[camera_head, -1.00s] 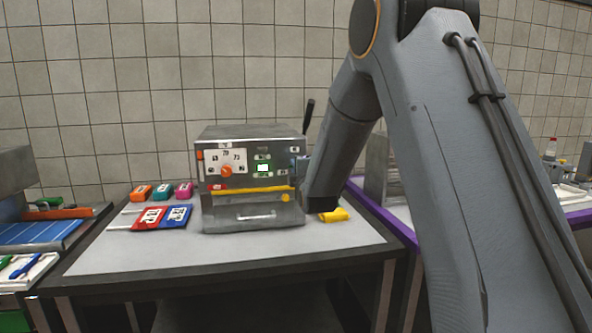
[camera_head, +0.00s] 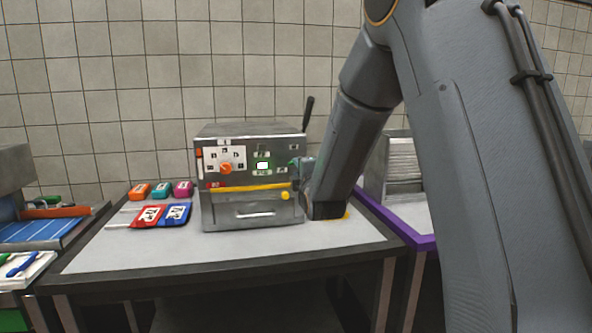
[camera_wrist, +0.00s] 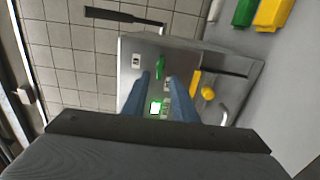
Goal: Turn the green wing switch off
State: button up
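The green wing switch (camera_head: 294,162) is on the right part of the front panel of a grey machine (camera_head: 225,216). In the wrist view the green wing switch (camera_wrist: 158,63) shows just beyond my fingertips, roughly in line with the gap between them. My gripper (camera_wrist: 159,76) has two blue fingers held apart, with nothing between the tips. In the head view my gripper (camera_head: 302,168) is at the right edge of the panel, close to the switch. Whether a finger touches the switch cannot be told.
The panel also has an orange knob (camera_head: 226,168), a lit green display (camera_head: 263,166), a yellow bar (camera_head: 245,188) and a yellow knob (camera_head: 285,196). A black lever (camera_head: 308,112) rises at the machine's right. Red (camera_head: 148,216) and blue (camera_head: 176,214) items lie left. The table front is clear.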

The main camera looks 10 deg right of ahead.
jog(key=s, duration=0.2)
jog(key=shift+s, duration=0.4)
jog(key=s+f+m+g, duration=1)
jog(key=s+f, duration=0.7)
jog(key=s, duration=0.1)
jog(key=s+f+m+g, duration=0.2)
jog(key=s+m+g, duration=0.2)
jog(key=s, duration=0.7)
jog(key=s+f+m+g, duration=0.2)
jog(key=s+m+g, duration=0.2)
jog(key=s, duration=0.7)
jog(key=shift+d+f, duration=0.2)
jog(key=shift+f, duration=0.15)
